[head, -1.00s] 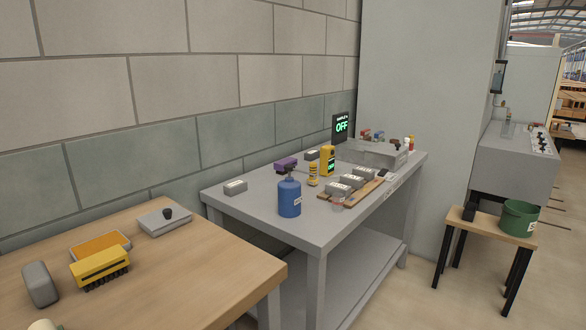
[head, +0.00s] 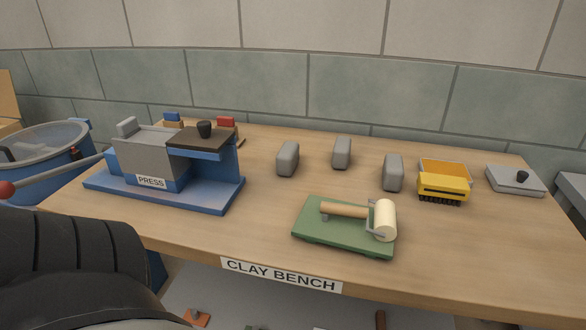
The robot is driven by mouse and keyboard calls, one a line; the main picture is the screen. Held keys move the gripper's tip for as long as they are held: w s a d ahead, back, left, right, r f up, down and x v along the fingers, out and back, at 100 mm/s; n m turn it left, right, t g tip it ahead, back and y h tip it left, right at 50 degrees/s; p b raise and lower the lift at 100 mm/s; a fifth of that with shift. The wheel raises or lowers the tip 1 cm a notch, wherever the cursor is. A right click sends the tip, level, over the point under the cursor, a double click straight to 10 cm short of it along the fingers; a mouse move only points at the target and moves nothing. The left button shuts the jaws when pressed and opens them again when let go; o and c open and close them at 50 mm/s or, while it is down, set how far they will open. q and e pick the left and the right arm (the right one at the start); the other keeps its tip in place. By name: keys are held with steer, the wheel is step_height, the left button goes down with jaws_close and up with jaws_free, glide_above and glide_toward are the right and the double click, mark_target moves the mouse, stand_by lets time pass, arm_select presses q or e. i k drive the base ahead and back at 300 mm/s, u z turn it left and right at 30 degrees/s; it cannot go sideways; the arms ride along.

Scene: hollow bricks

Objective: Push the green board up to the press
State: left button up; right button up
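The green board (head: 322,236) lies flat near the front edge of the clay bench, right of centre. A roller (head: 384,219) with a cream drum and a wooden handle lies on it. The press (head: 150,165), grey on a blue base and labelled PRESS, stands on the left part of the bench. Bare bench top separates the board from the press base. A dark part of my own arm fills the lower left of the view. Neither of my grippers shows.
Grey blocks (head: 288,158) stand in a spread-out row behind the board. A yellow brush (head: 443,188) with an orange-lined tray and a grey lidded plate (head: 515,180) sit at the right. A blue tub (head: 45,165) stands left of the bench (head: 270,225).

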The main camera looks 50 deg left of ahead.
mark_target(349, 233)
steer(key=u, duration=1.15)
steer(key=k, duration=0.65)
steer(key=z, duration=1.35)
steer(key=i, duration=0.85)
steer(key=u, duration=1.75)
